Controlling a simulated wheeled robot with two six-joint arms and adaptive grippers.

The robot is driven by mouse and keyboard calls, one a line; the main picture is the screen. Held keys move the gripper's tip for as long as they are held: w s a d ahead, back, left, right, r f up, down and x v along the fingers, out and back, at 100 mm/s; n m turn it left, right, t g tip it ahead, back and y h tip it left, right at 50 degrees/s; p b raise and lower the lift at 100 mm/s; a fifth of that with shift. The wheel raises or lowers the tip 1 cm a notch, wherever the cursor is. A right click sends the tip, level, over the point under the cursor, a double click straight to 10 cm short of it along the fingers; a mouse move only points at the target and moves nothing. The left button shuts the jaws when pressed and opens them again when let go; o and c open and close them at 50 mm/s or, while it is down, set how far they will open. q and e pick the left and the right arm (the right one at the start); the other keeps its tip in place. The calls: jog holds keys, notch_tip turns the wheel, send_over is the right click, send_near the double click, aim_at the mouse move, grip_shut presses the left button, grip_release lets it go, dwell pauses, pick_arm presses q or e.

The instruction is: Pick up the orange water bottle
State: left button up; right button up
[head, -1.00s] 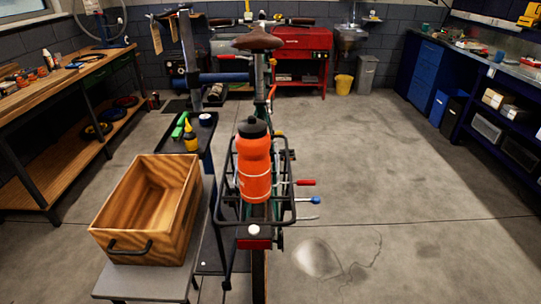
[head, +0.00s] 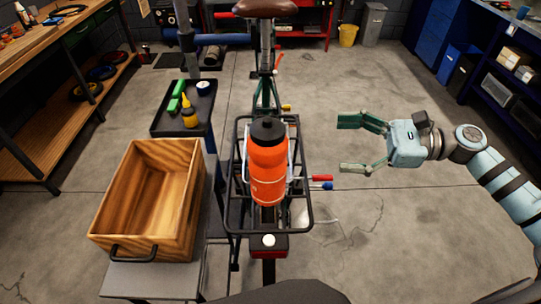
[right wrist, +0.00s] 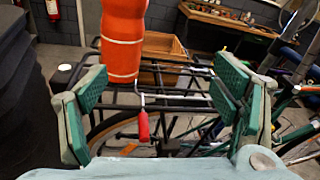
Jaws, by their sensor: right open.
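The orange water bottle (head: 268,168) with a black cap stands on the black rear rack (head: 300,215) of the bike. It also shows in the right wrist view (right wrist: 123,40), its top cut off by the frame's upper edge. My right gripper (head: 340,145) is open and empty, to the right of the bottle and apart from it, with its fingers pointing left toward it. In the right wrist view the green finger pads (right wrist: 160,88) are spread wide, with the bottle beyond them. My left gripper is not in view.
An empty wooden crate (head: 193,235) stands on a grey bench left of the bike. A black tray (head: 160,122) holds a yellow bottle and green items. Floor at right is clear.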

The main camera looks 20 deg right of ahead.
aim_at(268, 142)
jog(key=s+a+r+g+y, duration=0.2)
jog(key=s+a+r, duration=0.1)
jog(key=a+r, duration=0.15)
jog(key=p+x, duration=0.2)
jog(key=x, duration=0.9)
jog(key=shift+w+a+r, duration=0.1)
jog(key=shift+a+r, duration=0.05)
jog(key=shift+a, duration=0.15)
jog(key=shift+w+a, duration=0.1)
jog(key=shift+a, duration=0.15)
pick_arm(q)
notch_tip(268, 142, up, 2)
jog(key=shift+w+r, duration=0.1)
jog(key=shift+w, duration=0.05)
pick_arm(e)
jog(key=shift+d, duration=0.1)
grip_shut()
